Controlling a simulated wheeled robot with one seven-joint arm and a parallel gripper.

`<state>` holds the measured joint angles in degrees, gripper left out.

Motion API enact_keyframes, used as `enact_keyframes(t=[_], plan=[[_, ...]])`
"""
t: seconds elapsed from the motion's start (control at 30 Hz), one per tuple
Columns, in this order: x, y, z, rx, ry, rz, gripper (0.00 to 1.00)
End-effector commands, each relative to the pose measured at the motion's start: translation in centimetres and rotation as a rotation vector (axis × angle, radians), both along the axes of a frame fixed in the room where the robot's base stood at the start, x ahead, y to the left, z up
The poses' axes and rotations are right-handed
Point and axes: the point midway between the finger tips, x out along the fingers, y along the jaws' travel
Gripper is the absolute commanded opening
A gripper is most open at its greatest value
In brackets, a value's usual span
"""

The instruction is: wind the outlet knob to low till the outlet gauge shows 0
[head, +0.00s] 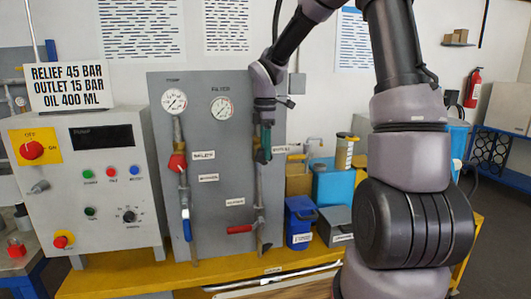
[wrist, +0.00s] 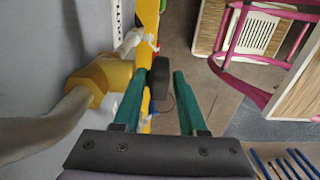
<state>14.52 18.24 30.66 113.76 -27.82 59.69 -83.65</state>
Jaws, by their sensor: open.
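My gripper (head: 265,150) is in front of the right side of the grey panel (head: 215,200), at the right-hand pipe. In the wrist view its two green fingers (wrist: 161,74) stand apart. A dark round knob (wrist: 160,84), apparently the outlet knob, sits between the fingertips, close to the left finger; I cannot tell whether they touch. A yellow valve body (wrist: 98,84) on a grey pipe is left of it. In the head view the knob is hidden by my gripper. No outlet gauge is readable; my arm covers the panel's upper right.
The panel carries a pump gauge (head: 174,101), a second gauge (head: 221,109), a red knob (head: 177,162), a blue lever (head: 187,225) and a red lever (head: 240,229). A control box (head: 90,185) stands left. Blue and grey bins (head: 300,222) stand right on the yellow bench.

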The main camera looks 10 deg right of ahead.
Motion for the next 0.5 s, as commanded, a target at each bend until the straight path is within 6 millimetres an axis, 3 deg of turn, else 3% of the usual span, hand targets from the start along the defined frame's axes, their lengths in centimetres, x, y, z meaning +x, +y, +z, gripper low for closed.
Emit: enact_keyframes(t=[0.4,0.43,0.5], plan=[[-0.02,0.01,-1.07,0.000,-0.001,0.000,0.41],[-0.02,0.01,-1.06,0.000,-0.001,0.000,0.34],[-0.02,0.00,-1.06,0.000,-0.001,0.000,0.07]])
